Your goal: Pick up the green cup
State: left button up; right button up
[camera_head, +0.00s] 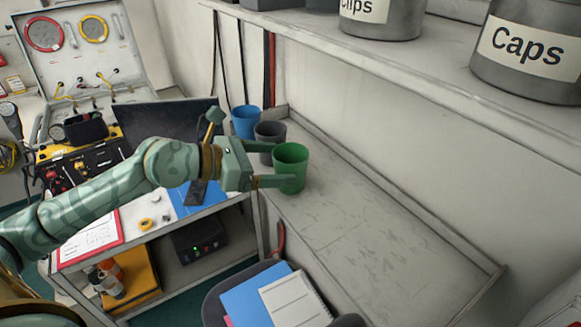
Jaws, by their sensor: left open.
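The green cup (291,168) stands upright on the grey counter, near its left end. My left gripper (276,164) reaches in from the left, with its two fingers apart at the cup. One finger is at the cup's far side and the other crosses near its front left. I cannot tell whether the fingers touch the cup. My right gripper is not in view.
The counter (375,255) is clear to the right. A shelf above holds the Clips tin (383,18) and Caps tin (530,55). A chair (225,305) stands in front.

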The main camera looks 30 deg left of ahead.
aim_at(291, 161)
pick_arm(q)
jog(key=p+x, duration=0.1)
jog(key=x, duration=0.2)
jog(key=shift+w+d+p, duration=0.25)
jog(key=shift+w+p, duration=0.15)
jog(key=shift+w+d+f, duration=0.1)
jog(key=shift+w+d, duration=0.05)
jog(key=shift+w, duration=0.05)
jog(key=shift+s, duration=0.15)
jog(key=c, duration=1)
